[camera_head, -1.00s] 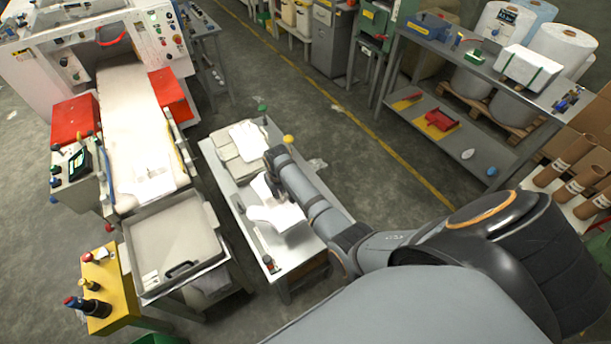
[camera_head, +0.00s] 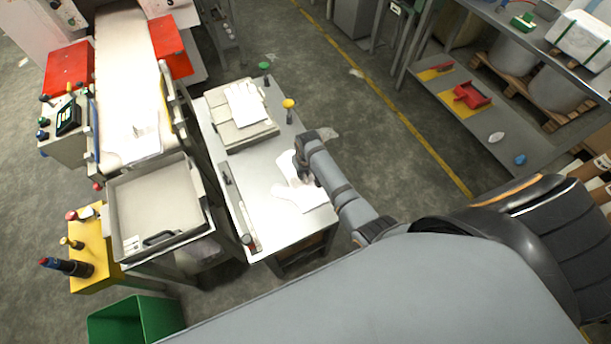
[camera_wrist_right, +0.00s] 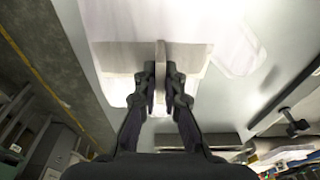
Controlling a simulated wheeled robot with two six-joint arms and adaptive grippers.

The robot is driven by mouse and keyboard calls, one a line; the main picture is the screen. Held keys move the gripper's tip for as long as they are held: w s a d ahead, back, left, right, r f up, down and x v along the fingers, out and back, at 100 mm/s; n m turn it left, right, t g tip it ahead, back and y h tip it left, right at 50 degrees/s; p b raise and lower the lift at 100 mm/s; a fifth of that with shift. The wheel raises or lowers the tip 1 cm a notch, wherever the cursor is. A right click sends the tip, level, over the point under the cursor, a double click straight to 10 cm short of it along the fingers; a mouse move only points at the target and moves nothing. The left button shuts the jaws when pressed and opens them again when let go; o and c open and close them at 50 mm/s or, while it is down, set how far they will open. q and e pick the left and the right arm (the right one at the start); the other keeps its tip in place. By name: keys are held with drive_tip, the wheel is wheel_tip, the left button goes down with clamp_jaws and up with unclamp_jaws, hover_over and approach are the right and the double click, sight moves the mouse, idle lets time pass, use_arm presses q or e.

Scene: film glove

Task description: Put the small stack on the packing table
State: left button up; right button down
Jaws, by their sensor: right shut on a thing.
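The small stack (camera_head: 297,192) of thin white film is at the near right part of the grey packing table (camera_head: 258,178). My right gripper (camera_head: 304,174) is over the stack, and the fingers hide part of it. In the right wrist view, the fingers (camera_wrist_right: 162,86) are shut on the edge of the white stack (camera_wrist_right: 130,56), with pale sheets spreading beyond them. The stack looks low over or on the tabletop; I cannot tell if it fully rests there. My left gripper is not in view.
A larger pile of pale sheets (camera_head: 244,108) lies at the table's far end. A yellow knob (camera_head: 289,103) stands by its right edge and a long bar (camera_head: 238,212) along its left. A grey tray (camera_head: 155,205) stands left. Bare tabletop lies between pile and stack.

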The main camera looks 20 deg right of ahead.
sight(305, 183)
drive_tip(key=c, duration=1.9)
unclamp_jaws()
drive_tip(key=shift+s+a, duration=0.1)
drive_tip(key=shift+a, duration=0.05)
drive_tip(key=shift+o, duration=1.1)
drive_tip(key=shift+a, duration=0.1)
drive_tip(key=shift+o, duration=1)
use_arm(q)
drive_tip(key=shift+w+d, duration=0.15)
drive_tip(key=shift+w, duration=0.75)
use_arm(e)
wheel_tip(305, 183, up, 12)
drive_tip(key=s, duration=0.1)
drive_tip(key=shift+s, duration=0.4)
